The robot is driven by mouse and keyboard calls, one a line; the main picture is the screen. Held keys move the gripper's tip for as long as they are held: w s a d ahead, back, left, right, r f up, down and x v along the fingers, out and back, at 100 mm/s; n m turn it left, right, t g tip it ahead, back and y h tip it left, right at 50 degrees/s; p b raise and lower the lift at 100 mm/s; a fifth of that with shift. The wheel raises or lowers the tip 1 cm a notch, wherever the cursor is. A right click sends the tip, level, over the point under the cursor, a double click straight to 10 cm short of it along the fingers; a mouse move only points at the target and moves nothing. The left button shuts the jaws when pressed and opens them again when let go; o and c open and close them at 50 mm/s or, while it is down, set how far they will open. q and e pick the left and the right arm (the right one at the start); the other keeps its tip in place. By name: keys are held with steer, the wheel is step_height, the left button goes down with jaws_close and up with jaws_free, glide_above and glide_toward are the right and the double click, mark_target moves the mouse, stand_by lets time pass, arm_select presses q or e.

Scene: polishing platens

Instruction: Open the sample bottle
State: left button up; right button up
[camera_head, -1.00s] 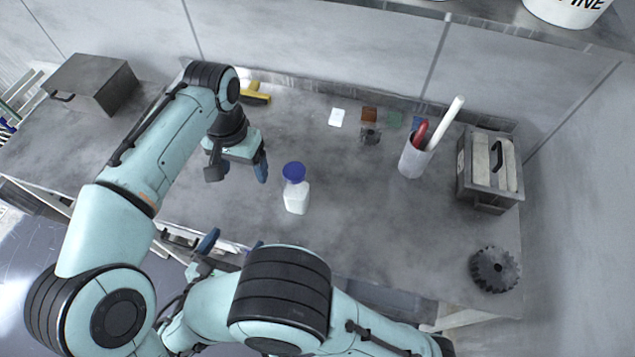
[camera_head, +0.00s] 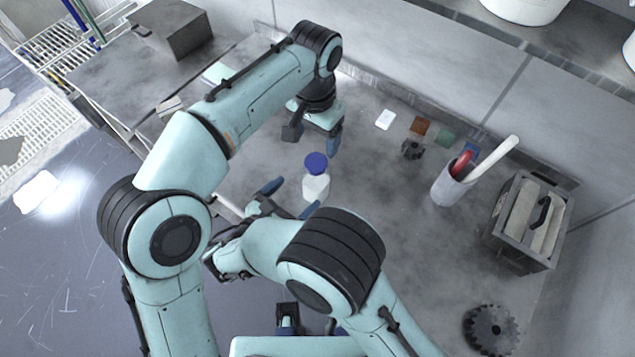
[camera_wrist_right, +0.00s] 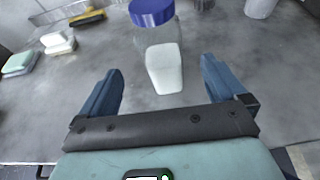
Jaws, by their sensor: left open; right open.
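The sample bottle (camera_head: 315,188) stands upright on the grey bench, with a white body and a blue cap (camera_head: 316,163). It also shows in the right wrist view (camera_wrist_right: 164,68), ahead of the fingertips and roughly centred between them; its upper part looks clear. My left gripper (camera_head: 312,143) is open and empty, pointing down, just behind the cap in the head view. My right gripper (camera_head: 290,198) is open and empty, low at the bottle's near left side; its two blue fingers show in the wrist view (camera_wrist_right: 160,85). Neither visibly touches the bottle.
A cup (camera_head: 449,188) with a red and a white rod stands right of the bottle. Small coloured squares (camera_head: 421,126) and a dark block (camera_head: 412,149) lie behind. A metal box (camera_head: 528,220) and a black gear (camera_head: 491,330) are farther right.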

mark_target(316, 177)
arm_select(q)
steer(key=shift+d, duration=0.1)
arm_select(e)
steer(key=x, duration=0.9)
steer(key=shift+w+d+f, duration=0.15)
steer(key=shift+d, duration=0.1)
